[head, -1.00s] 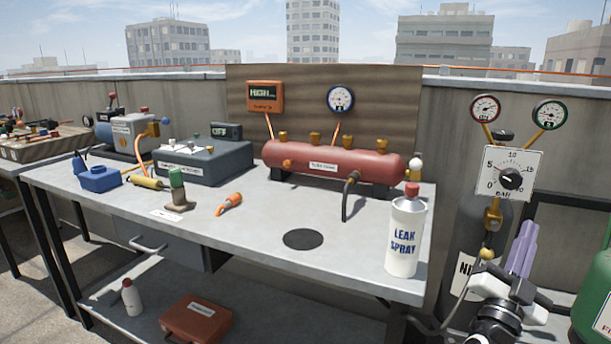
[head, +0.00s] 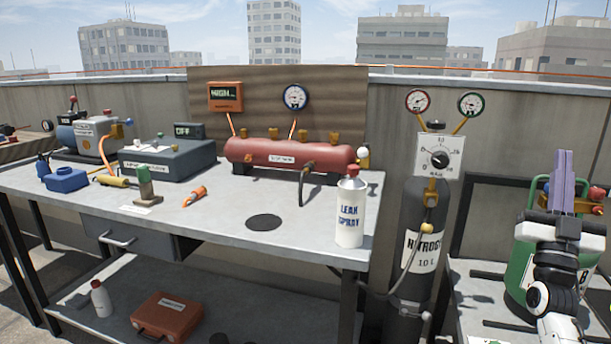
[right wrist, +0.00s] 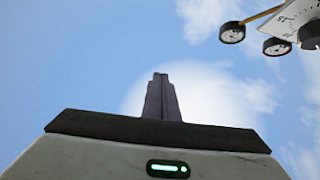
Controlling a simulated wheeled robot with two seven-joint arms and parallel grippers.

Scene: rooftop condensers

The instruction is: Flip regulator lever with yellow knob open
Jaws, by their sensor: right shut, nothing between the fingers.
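The regulator (head: 438,157) sits on top of the dark nitrogen cylinder (head: 402,290), right of the bench. It has a white dial plate with a black pointer knob. My right gripper (head: 562,160) is right of the regulator, fingers upward, shut and empty. In the right wrist view, its fingers (right wrist: 160,80) point at open sky, and part of the dial plate (right wrist: 297,17) shows at the upper right. My left gripper is not in view.
Two round gauges, red-rimmed (head: 418,101) and green-rimmed (head: 471,104), stand above the dial plate. A leak spray bottle (head: 350,214) stands at the bench's right end. A green cylinder (head: 519,262) is behind my right arm.

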